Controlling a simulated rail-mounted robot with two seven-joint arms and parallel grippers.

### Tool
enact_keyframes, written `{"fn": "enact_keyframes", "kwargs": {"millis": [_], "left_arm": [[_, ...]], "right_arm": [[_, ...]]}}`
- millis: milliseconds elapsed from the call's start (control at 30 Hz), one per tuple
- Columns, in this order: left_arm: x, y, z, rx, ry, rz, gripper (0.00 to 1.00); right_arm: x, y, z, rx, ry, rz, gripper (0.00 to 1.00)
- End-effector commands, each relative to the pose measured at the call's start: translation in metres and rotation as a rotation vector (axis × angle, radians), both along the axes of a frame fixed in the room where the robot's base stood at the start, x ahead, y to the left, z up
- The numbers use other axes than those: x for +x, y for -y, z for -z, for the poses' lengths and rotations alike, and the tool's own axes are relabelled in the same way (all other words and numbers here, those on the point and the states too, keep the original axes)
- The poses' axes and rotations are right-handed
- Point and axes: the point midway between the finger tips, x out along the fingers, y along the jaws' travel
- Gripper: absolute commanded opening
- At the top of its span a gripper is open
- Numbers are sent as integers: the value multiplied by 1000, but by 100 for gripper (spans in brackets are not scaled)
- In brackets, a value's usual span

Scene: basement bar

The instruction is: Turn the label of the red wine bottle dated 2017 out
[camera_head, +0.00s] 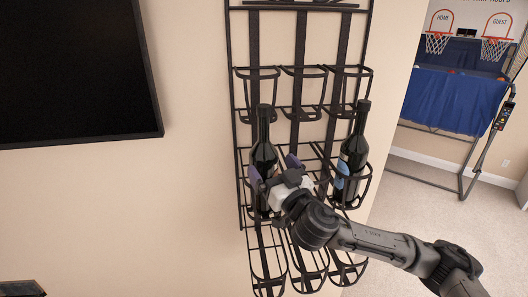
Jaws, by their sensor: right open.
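Two dark wine bottles stand upright in a black wire wall rack (236,140). The left bottle (264,125) is in the left column, and the right bottle (358,135) is in the right column of the same row. A light blue and white patch shows on the right bottle's left side. No date can be read on either bottle. My right gripper (274,167) is open in front of the left bottle, with one finger towards each side of it; contact cannot be told. The gripper hides the left bottle's lower front. My left gripper is out of view.
The rack's wire loops above and below the bottles are empty, and wires surround the gripper closely. A black screen (75,70) hangs on the wall at left. A blue basketball arcade game (455,98) stands at the back right.

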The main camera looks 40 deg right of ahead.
Motion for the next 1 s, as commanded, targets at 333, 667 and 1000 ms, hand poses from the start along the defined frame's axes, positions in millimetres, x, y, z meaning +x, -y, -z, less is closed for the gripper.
{"fn": "enact_keyframes", "kwargs": {"millis": [333,667,1000], "left_arm": [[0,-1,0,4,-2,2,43],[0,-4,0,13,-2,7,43],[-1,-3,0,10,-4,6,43]], "right_arm": [[32,5,-7,2,-1,0,100],[45,7,-11,1,-1,0,100],[46,7,-10,-1,-2,0,100]]}}
